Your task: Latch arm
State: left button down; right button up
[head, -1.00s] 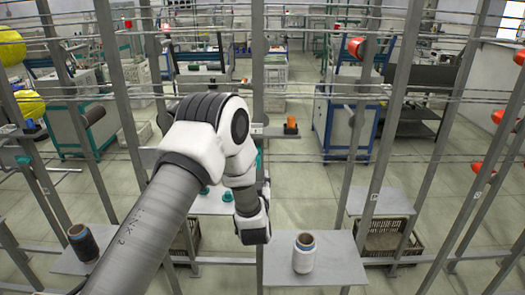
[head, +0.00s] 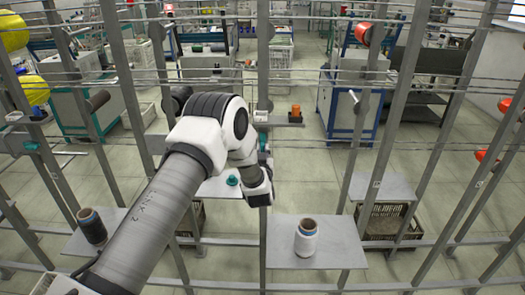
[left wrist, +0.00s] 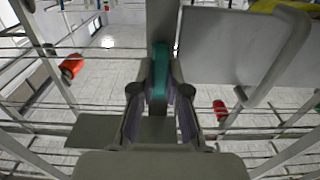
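The teal latch arm (left wrist: 160,70) is a narrow upright piece at the middle of the left wrist view. My left gripper (left wrist: 160,84) has its two fingers on either side of it. The fingertips are close to its sides, and I cannot tell whether they press on it. In the head view my left wrist hangs in front of a grey post, hiding the fingers. A small teal part (head: 262,143) shows just above the wrist. My right gripper is in neither view.
A white bobbin (head: 306,238) stands on the front plate (head: 343,256), with a dark bobbin (head: 91,226) on the left plate. Grey posts and thin horizontal wires surround the arm. An orange part (head: 295,111) sits on a small shelf behind.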

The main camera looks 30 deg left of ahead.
pick_arm(q)
jog(key=shift+f+n+b, duration=0.15)
jog(key=shift+n+b, duration=0.35)
jog(key=shift+b, duration=0.5)
jog(key=shift+s+a+f+n+b, duration=0.1)
jog(key=shift+a+f+n+b, duration=0.1)
jog(key=shift+n+b, duration=3.3)
jog(key=shift+s+a+f+n+b, duration=0.15)
jog(key=shift+n+b, duration=2)
jog(key=shift+b, duration=2.65)
jog(key=shift+s+a+f+n+b, duration=0.1)
jog(key=shift+a+f+n+b, duration=0.1)
jog(key=shift+n+b, duration=3.3)
jog(key=shift+m+b, duration=0.55)
jog(key=shift+b, duration=0.1)
jog(key=c, duration=1.2)
grip_release()
jog(key=shift+o, duration=0.2)
